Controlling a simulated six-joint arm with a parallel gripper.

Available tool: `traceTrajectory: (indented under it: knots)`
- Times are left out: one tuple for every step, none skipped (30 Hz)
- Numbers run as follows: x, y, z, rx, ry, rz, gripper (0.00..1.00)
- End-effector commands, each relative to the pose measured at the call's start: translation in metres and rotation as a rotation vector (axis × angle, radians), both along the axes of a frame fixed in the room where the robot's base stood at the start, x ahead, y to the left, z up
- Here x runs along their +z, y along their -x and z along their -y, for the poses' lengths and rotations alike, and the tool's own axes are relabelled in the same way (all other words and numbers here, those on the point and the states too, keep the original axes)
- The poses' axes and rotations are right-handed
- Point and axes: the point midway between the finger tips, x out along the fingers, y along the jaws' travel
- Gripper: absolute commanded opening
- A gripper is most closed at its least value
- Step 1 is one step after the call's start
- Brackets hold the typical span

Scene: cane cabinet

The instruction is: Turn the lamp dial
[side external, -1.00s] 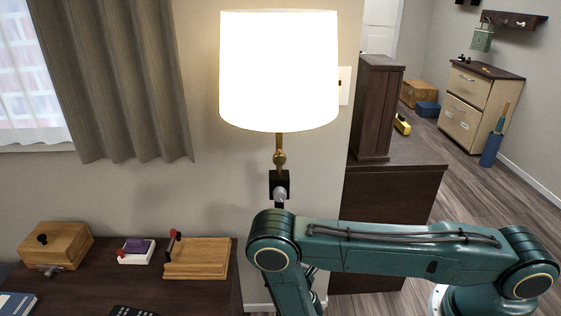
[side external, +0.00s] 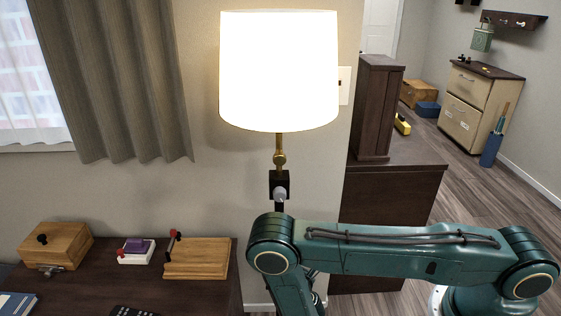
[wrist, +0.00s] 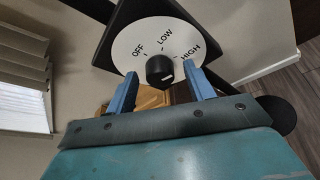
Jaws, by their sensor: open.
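The lamp dial is a black knob (wrist: 157,68) on a white disc (wrist: 135,45) marked OFF, LOW and HIGH, set on a black mount (wrist: 190,12). A pale mark on the knob's face points to the lower right, away from the OFF label. My gripper (wrist: 160,70) is open, with one blue finger on each side of the knob in the wrist view. I cannot tell whether either finger touches it. In the side view the lamp (side external: 279,72) is lit, with its black mount (side external: 279,180) below.
A dark desk (side external: 90,288) at lower left holds a wooden box (side external: 56,246), a white block with a purple top (side external: 137,248) and a wooden board with a lever (side external: 205,258). A dark cabinet (side external: 390,190) stands behind my arm. The wall is close behind the lamp.

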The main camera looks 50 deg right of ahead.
Motion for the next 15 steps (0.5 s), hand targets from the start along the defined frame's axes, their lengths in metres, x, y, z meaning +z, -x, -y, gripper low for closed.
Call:
traceTrajectory:
  knots:
    - [0.0,0.0,0.0,0.0,0.0,0.0,0.53]
    - [0.0,0.0,0.0,0.0,0.0,0.0,0.53]
    - [0.0,0.0,0.0,0.0,0.0,0.0,0.53]
    - [0.0,0.001,0.0,0.001,-0.001,-0.001,0.53]
    - [0.0,0.001,-0.001,0.001,-0.001,-0.001,0.53]
    - [0.0,0.002,-0.001,0.001,0.0,-0.001,0.53]
    - [0.0,0.003,-0.002,0.001,0.0,-0.001,0.53]
    - [0.001,0.004,-0.002,0.001,0.0,-0.001,0.53]
    - [0.001,0.005,-0.003,0.002,0.001,-0.002,0.53]
    - [0.002,0.006,-0.004,0.002,0.001,-0.002,0.53]
    - [0.002,0.008,-0.005,0.002,0.0,-0.002,0.53]
    - [0.003,0.01,-0.007,0.002,-0.001,-0.002,0.53]
    - [0.004,0.012,-0.008,0.002,0.0,-0.003,0.53]
    - [0.004,0.015,-0.009,0.003,0.001,-0.002,0.53]
    - [0.006,0.018,-0.011,0.003,0.001,-0.002,0.53]
